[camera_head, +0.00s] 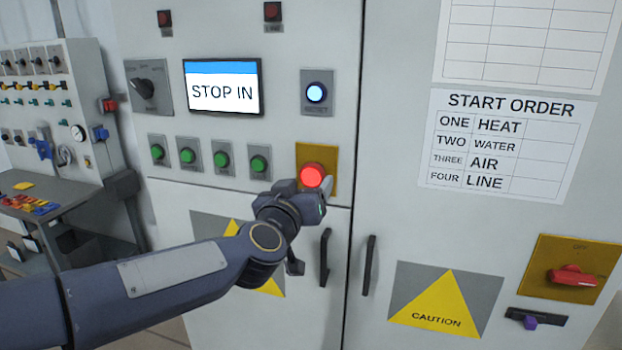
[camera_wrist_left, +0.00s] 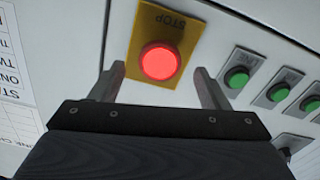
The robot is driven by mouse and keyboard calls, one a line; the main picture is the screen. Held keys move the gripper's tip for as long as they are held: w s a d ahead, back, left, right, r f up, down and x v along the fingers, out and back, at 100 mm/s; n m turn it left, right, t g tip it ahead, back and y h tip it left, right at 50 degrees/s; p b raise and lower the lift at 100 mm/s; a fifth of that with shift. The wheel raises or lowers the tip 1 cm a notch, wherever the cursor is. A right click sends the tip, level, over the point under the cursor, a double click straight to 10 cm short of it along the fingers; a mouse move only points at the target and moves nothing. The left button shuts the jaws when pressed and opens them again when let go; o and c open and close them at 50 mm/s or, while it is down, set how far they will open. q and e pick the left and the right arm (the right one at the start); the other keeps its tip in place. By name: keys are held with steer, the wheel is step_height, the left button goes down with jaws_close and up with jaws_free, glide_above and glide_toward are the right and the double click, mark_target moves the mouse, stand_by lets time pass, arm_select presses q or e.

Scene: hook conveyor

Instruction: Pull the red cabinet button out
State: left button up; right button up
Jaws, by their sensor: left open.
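The red button (camera_head: 312,175) is a lit round knob on a yellow plate (camera_head: 331,158) on the cabinet front. In the left wrist view the red button (camera_wrist_left: 160,61) sits on its yellow plate, marked STOP (camera_wrist_left: 166,22), between the two spread fingers. My left gripper (camera_head: 325,190) is at the button in the head view, and its fingers partly hide the plate's lower part. In the left wrist view the left gripper (camera_wrist_left: 158,88) is open with nothing between its fingertips but the view of the button. I cannot tell whether the fingers touch it. My right gripper is not in view.
Several green buttons (camera_head: 222,160) line up left of the red one. A screen (camera_head: 223,87) reads STOP IN, beside a lit blue-white button (camera_head: 316,93). Black door handles (camera_head: 325,257) stick out below. A red rotary switch (camera_head: 572,276) is at lower right. A workbench (camera_head: 75,215) stands left.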

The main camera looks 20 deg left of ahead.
arm_select(q)
steer(key=shift+w, duration=1.55)
steer(key=shift+s, duration=0.1)
steer(key=c, duration=1.4)
steer(key=shift+s+p, duration=0.45)
steer(key=shift+s, duration=0.15)
steer(key=o, duration=1.4)
glide_toward(311, 178)
steer(key=shift+s, duration=0.35)
